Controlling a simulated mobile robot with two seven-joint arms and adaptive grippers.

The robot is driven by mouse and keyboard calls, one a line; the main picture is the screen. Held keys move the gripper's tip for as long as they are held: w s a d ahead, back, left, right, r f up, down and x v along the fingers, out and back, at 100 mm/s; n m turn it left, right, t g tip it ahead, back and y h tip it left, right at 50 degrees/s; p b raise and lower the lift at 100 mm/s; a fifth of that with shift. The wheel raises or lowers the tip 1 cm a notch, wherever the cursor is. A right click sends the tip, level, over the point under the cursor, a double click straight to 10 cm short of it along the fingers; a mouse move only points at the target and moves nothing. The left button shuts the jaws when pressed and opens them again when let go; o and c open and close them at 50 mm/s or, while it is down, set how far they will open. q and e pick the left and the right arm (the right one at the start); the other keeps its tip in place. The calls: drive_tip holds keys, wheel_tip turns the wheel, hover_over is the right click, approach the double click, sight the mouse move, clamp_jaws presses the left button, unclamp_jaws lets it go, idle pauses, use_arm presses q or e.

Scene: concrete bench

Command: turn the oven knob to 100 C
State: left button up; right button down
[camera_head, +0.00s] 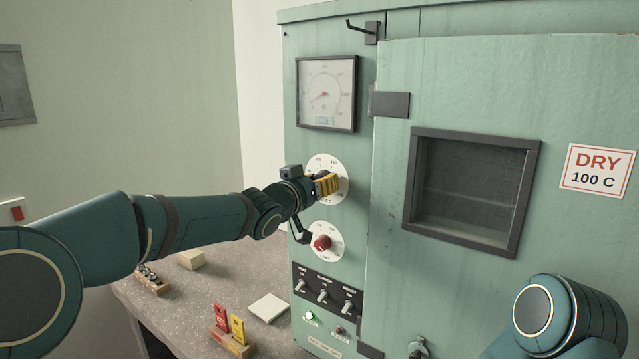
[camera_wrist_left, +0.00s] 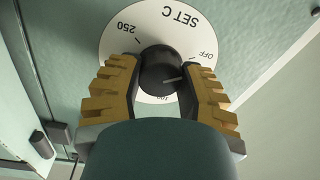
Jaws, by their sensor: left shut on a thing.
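The oven knob (camera_wrist_left: 163,70) is a dark round knob on a white dial plate marked SET C, with OFF and 250 readable. My left gripper (camera_wrist_left: 162,78) is shut on it, one yellow ridged finger on each side. The knob's light pointer line lies between the OFF mark and a partly hidden number at the lower edge, which I cannot read for sure. In the head view the white dial plate (camera_head: 341,165) shows behind the left gripper (camera_head: 328,185), which hides the knob. A sign (camera_head: 597,171) on the oven door reads DRY 100 C. My right gripper is out of view.
Below the dial is a red knob (camera_head: 322,243) on a white plate, close under my left wrist. A row of switches (camera_head: 323,295) sits lower. A gauge (camera_head: 327,93) is above. The bench (camera_head: 185,310) carries red and yellow tags (camera_head: 229,325) and a pale block (camera_head: 268,308).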

use_arm(q)
drive_tip(key=m+b, duration=0.2)
drive_tip(key=m, duration=0.1)
drive_tip(key=shift+m, duration=0.4)
drive_tip(key=m+b, duration=0.1)
drive_tip(key=m, duration=0.4)
drive_tip(key=shift+m+b, duration=0.3)
drive_tip(key=shift+b, duration=0.1)
drive_tip(key=m+b, duration=0.1)
drive_tip(key=m, duration=0.4)
drive_tip(key=shift+d+m+h, duration=0.1)
drive_tip(key=shift+m+h, duration=0.3)
drive_tip(key=m+b, duration=0.1)
drive_tip(key=m, duration=0.4)
drive_tip(key=shift+h, duration=0.3)
drive_tip(key=shift+m, duration=0.3)
drive_tip(key=o, duration=1.2)
drive_tip(key=shift+f, duration=0.1)
